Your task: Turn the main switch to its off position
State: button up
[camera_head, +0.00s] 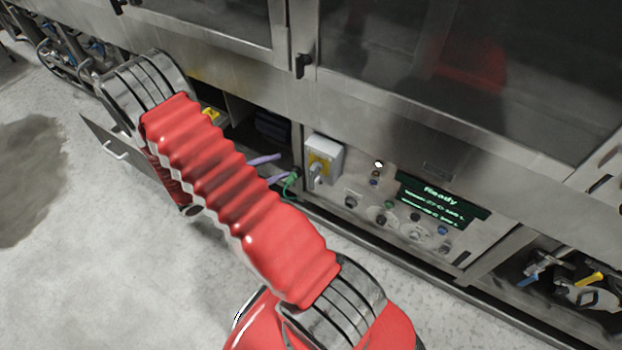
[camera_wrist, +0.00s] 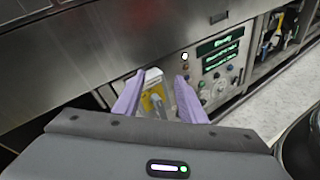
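The main switch (camera_head: 322,160) is a light grey box with a yellow plate and a grey handle, on the machine front left of the control panel. It also shows in the wrist view (camera_wrist: 154,92), between my fingers in the picture. Its handle (camera_head: 317,171) stands out from the yellow plate; I cannot tell its exact setting. My gripper (camera_head: 281,168) has two lilac fingers, which are spread and empty in the wrist view (camera_wrist: 160,75). In the head view the fingertips are left of the switch, apart from it. My red-sleeved arm hides most of the gripper body.
The control panel (camera_head: 415,215) has knobs, buttons and a green display reading "Ready" (camera_head: 441,201). A green cable (camera_head: 290,185) hangs near my fingers. An open cabinet door (camera_head: 118,150) with a handle stands at left. Valves (camera_head: 560,280) sit in an opening at right. The floor in front is clear.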

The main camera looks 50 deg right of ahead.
notch_tip(320, 180, down, 11)
jog(key=d+n+t+h, duration=0.2)
jog(key=n+t+h, duration=0.1)
jog(key=n, duration=0.2)
jog(key=n+t, duration=0.4)
send_near(311, 179)
jog(key=a, duration=0.3)
jog(key=shift+s+a+f, duration=0.1)
jog(key=shift+f, duration=0.05)
jog(key=shift+w+d, duration=0.2)
jog(key=shift+d, duration=2.1)
jog(key=shift+w+d, duration=0.25)
jog(key=shift+d, duration=2.05)
jog(key=shift+w+d, duration=0.2)
jog(key=shift+d, duration=2.1)
jog(key=shift+c, duration=0.7)
grip_shut()
